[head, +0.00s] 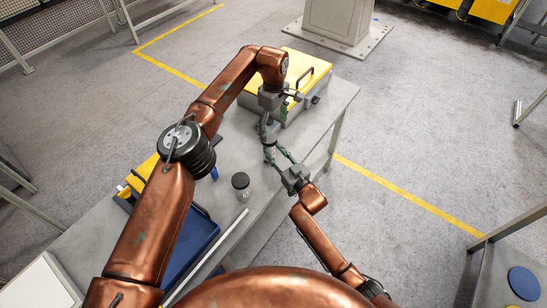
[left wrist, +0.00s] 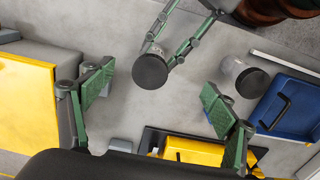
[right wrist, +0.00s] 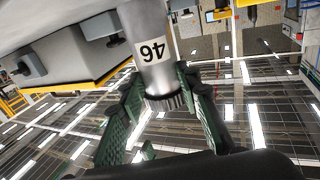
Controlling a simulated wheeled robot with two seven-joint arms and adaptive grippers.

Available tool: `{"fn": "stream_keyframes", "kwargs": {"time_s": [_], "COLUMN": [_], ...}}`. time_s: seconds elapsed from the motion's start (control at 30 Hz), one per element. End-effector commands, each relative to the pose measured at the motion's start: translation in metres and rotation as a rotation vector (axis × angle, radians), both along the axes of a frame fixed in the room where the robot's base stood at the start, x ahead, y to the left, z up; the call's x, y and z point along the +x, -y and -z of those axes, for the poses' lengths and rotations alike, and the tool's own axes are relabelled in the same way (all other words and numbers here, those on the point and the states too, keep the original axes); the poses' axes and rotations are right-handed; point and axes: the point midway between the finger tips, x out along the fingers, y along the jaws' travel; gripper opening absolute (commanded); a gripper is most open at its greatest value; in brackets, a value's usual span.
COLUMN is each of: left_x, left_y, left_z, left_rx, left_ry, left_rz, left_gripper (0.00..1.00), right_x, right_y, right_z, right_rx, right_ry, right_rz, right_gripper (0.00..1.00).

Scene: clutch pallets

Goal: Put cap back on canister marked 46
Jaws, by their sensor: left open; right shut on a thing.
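The canister marked 46 (right wrist: 154,55) is a grey metal cylinder in the right wrist view, with its label upside down there. A black ridged cap (right wrist: 168,101) is at its end, between the fingers of my right gripper (right wrist: 163,108). I cannot tell whether the cap is fully seated.
Another black-topped canister (head: 240,181) stands on the grey table (head: 262,205). A blue tray (head: 197,240) lies near the table's left front. A yellow-topped case (head: 305,72) is at the far end. A small blue object (head: 214,173) is near the second canister.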

Motion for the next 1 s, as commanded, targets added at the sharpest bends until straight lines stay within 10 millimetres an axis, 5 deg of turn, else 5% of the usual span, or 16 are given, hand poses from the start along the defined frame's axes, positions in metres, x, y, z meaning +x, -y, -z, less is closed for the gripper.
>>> {"fn": "stream_keyframes", "kwargs": {"time_s": [0.2,0.4,0.87,0.9,1.0], "left_x": [0.006,0.008,0.008,0.008,0.008], "left_y": [0.001,0.001,0.000,0.000,0.000], "left_z": [-0.038,-0.054,-0.060,-0.060,-0.060], "left_rx": [0.001,-0.001,-0.001,-0.001,-0.001], "left_ry": [-0.003,-0.006,-0.008,-0.008,-0.007], "left_rz": [-0.004,-0.004,-0.002,-0.002,-0.002], "left_gripper": [0.80,0.80,0.80,0.80,0.80], "right_x": [0.004,0.004,0.004,0.004,0.004], "right_y": [-0.001,-0.001,-0.001,-0.001,-0.001], "right_z": [-0.001,-0.001,-0.001,-0.001,0.000], "right_rx": [0.002,0.002,0.002,0.002,0.001], "right_ry": [0.001,0.001,0.001,0.001,0.000], "right_rz": [-0.001,-0.001,-0.001,-0.001,-0.001], "right_gripper": [0.00,0.00,0.00,0.34,0.41]}}
